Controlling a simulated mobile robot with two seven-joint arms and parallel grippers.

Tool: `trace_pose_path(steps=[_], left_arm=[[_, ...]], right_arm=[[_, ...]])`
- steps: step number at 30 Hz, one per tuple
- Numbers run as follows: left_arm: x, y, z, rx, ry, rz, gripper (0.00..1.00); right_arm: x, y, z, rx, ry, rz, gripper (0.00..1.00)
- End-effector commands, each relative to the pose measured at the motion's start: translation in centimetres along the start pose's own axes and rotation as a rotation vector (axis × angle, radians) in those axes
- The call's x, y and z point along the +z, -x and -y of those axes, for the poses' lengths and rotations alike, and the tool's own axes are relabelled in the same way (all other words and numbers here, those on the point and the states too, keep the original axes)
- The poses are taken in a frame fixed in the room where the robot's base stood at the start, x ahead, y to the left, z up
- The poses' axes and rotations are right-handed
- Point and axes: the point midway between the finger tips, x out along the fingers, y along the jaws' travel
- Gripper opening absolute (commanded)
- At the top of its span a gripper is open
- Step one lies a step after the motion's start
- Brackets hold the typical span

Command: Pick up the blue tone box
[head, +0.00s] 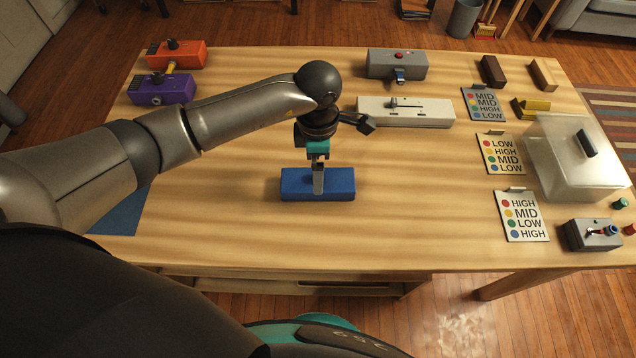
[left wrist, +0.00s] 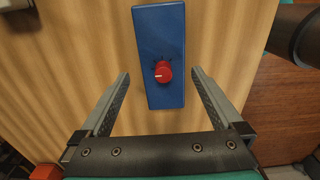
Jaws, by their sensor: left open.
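The blue tone box (head: 339,184) lies on the wooden table, near the middle of its front half. The left wrist view shows the same blue box (left wrist: 158,32) with a red knob (left wrist: 163,72) and small marks around it. My left gripper (head: 318,188) points down over the box and hides part of its top in the head view. In the left wrist view the left gripper (left wrist: 160,75) is open, one finger to each side of the box, with gaps between fingers and box. I cannot tell how high the fingertips are. My right gripper is out of view.
An orange box (head: 190,52) and a purple box (head: 178,92) sit at the back left. A grey box (head: 410,68) and a white slider box (head: 435,114) lie behind my gripper. Setting cards (head: 521,216), a clear-lidded bin (head: 555,165) and a grey switch box (head: 585,240) are at right.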

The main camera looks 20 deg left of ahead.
Motion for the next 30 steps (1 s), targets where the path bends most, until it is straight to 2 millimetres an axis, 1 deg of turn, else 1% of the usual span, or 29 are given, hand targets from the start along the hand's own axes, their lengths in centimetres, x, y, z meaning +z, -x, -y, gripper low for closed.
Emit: trace_pose_path(steps=[2,7,10,13,20,30], left_arm=[[0.1,-0.6,0.1,-0.002,0.000,0.000,1.00],[0.3,-3.3,0.7,-0.006,0.000,0.000,1.00],[0.3,-4.5,0.5,-0.002,0.002,0.001,1.00],[0.2,-5.2,0.5,-0.002,0.001,0.000,1.00],[0.2,-5.2,0.5,-0.001,0.000,0.001,1.00],[0.2,-5.2,0.5,-0.001,0.000,0.001,0.63]], right_arm=[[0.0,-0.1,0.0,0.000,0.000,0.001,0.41],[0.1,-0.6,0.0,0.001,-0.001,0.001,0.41],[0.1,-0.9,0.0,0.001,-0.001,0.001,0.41],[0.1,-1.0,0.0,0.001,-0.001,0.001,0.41],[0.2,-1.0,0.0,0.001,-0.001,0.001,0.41],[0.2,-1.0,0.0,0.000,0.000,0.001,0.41]])
